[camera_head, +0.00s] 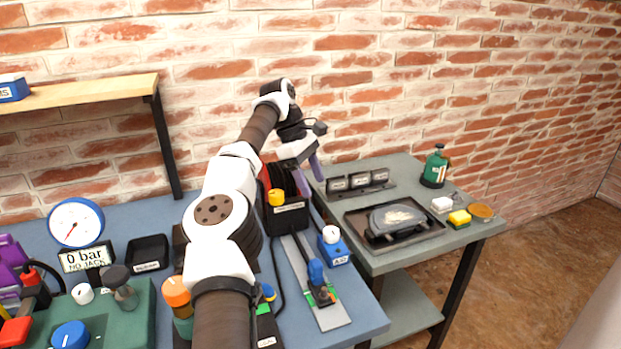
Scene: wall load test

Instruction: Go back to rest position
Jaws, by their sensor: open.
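My gripper (312,172) is at the end of my arm, which reaches out over the blue bench toward the brick wall. Its purple fingers point down, are apart and hold nothing that I can see. It hangs near the right end of the bench, close to a black holder (289,217) with dark coiled items in it. My arm hides part of the bench middle.
The blue bench (370,318) carries a gauge (76,222) reading 0 bar, a black tray (148,252), a green unit (130,310) and a blue box (333,246). A grey side table (405,172) holds a dark tray (352,221) and a green bottle (435,166). A wooden shelf (95,93) hangs upper left.

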